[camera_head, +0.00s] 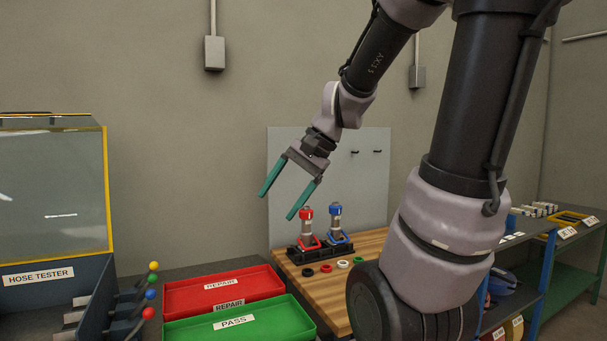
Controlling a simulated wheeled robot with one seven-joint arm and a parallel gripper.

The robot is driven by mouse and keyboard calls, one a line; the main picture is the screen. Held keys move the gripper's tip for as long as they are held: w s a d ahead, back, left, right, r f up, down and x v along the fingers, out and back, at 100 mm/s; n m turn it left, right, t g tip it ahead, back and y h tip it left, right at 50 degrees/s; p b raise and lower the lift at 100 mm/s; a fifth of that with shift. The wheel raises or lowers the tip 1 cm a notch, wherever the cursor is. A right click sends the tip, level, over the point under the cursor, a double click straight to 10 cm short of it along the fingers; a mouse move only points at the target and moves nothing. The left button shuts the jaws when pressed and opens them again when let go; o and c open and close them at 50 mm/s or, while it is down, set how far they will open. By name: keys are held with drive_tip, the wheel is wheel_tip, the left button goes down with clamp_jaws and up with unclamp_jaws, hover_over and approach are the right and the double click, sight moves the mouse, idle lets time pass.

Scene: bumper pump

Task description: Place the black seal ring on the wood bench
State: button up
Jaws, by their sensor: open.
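The black seal ring (307,272) lies flat on the wood bench (335,295), in front of the dark pump stand. It is at the left end of a short row of rings. My gripper (277,205) is open and empty, with its two green fingers apart and pointing down to the left. It is in the air above and to the left of the pumps, well clear of the ring. My arm hides the right part of the bench.
A red-topped pump (307,228) and a blue-topped pump (337,223) stand behind the rings. A white ring (342,264) and a green ring (357,260) lie nearby. Red (222,290) and green (238,324) trays sit left of the bench. A hose tester (50,215) stands farther left.

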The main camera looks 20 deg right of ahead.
drive_tip(key=s+d+r+n+t+h, duration=0.2)
drive_tip(key=s+r+n+t+h, duration=0.1)
drive_tip(key=s+r+n, duration=0.1)
drive_tip(key=shift+s+d+r+h, duration=0.4)
drive_tip(key=shift+s+r, duration=0.25)
drive_tip(key=shift+r, duration=0.15)
idle(0.6)
